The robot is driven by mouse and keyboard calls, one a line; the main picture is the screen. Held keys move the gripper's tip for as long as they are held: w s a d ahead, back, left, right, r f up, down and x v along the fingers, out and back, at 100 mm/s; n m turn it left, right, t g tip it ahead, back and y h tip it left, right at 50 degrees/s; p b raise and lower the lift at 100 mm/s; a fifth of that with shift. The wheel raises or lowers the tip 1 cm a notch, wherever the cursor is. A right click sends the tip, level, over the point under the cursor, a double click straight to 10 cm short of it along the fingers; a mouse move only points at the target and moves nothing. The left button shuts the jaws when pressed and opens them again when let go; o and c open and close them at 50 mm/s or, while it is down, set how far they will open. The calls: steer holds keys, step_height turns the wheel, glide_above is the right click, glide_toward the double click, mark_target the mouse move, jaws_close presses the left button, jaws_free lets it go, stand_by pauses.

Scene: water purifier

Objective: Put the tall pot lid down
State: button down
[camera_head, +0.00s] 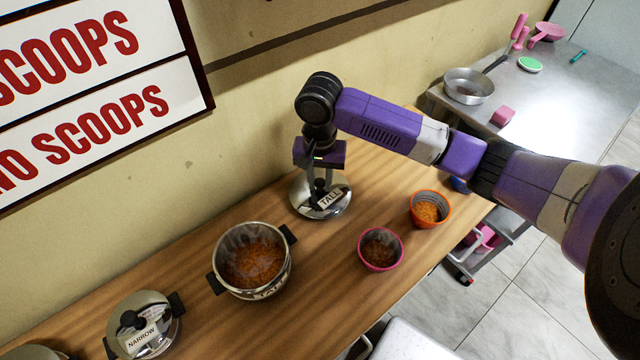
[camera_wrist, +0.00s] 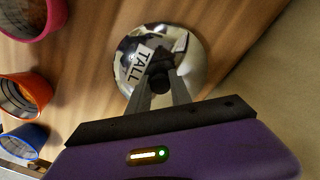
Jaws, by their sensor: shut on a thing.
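The tall pot lid (camera_head: 335,208) is a shiny metal disc with a black knob and a white label reading TALL. It is at or just above the wooden table, near the wall; I cannot tell whether it touches the wood. My gripper (camera_head: 319,186) points down and is shut on the lid's knob. In the wrist view the lid (camera_wrist: 195,65) lies beyond my gripper's fingers (camera_wrist: 163,85), which meet at the knob. The open tall pot (camera_head: 285,275), holding orange-brown food, stands on the table to the lower left of the lid.
A pink-rimmed cup (camera_head: 380,249) and an orange cup (camera_head: 430,209) stand right of the pot. A lidded pot marked NARROW (camera_head: 146,325) is at the lower left. The wall (camera_head: 230,150) is close behind the lid. A metal counter (camera_head: 545,110) holds a pan (camera_head: 468,87).

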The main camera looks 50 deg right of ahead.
mark_target(321, 182)
steer(key=shift+f, duration=0.9)
steer(key=shift+f, duration=0.1)
steer(key=c, duration=1.2)
jaws_free()
steer(key=shift+o, duration=0.2)
step_height(321, 182, up, 12)
steer(key=shift+s, duration=0.1)
